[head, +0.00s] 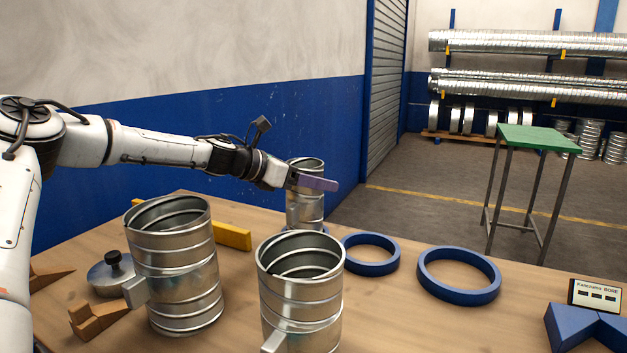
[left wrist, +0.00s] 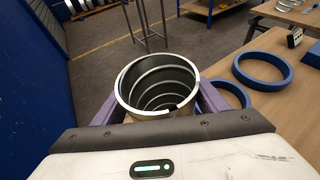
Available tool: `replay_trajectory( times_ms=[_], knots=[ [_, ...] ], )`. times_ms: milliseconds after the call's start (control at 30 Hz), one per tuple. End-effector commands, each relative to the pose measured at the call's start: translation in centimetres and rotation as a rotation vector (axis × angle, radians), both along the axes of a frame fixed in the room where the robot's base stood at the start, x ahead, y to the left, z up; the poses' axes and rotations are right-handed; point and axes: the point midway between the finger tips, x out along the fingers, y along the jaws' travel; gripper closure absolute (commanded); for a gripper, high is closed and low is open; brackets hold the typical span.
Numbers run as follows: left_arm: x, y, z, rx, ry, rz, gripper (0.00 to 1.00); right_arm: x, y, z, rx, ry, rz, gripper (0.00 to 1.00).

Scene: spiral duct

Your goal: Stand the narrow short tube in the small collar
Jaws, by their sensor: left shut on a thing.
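The narrow short tube (head: 305,212) is a ribbed silver metal cylinder, upright near the table's far edge. My left gripper (head: 314,183) has purple fingers on either side of the tube near its upper part and is shut on it. In the left wrist view the tube's open top (left wrist: 156,85) sits between the two fingers, with spiral ridges inside. A sliver of blue (head: 325,230) shows at the tube's foot, perhaps the small collar; it is mostly hidden, and I cannot tell if the tube is seated in it. My right gripper is not in view.
Two larger blue rings (head: 370,254) (head: 458,276) lie to the right of the tube. Two wider metal tubes with side tabs (head: 178,270) (head: 300,300) stand in front. A yellow bar (head: 232,236), a knobbed lid (head: 112,272), wooden wedges and a blue V-block (head: 572,328) are also on the table.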

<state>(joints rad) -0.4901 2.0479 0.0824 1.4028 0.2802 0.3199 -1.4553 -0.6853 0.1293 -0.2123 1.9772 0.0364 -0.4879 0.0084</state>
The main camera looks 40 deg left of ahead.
Motion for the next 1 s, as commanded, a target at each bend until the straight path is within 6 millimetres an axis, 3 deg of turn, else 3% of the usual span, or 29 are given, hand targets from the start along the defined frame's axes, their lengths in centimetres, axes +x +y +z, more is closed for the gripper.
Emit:
replay_trajectory(
  times_ms=[167, 200, 333, 733, 1000],
  knots=[
    [0.0, 0.0, 0.2, -0.001, -0.003, 0.000, 0.78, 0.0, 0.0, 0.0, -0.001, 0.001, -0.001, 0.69],
    [0.0, 0.0, 0.2, -0.001, -0.003, 0.000, 0.32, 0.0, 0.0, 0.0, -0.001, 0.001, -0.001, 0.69],
    [0.0, 0.0, 0.1, 0.000, -0.002, 0.000, 0.11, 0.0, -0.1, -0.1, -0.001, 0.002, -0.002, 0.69],
    [-0.4, 0.1, 0.3, -0.001, -0.001, 0.000, 0.11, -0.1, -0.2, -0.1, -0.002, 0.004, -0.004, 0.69],
    [-2.7, 0.6, 1.6, -0.001, -0.006, 0.000, 0.11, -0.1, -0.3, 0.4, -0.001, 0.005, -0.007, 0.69]
  ],
)
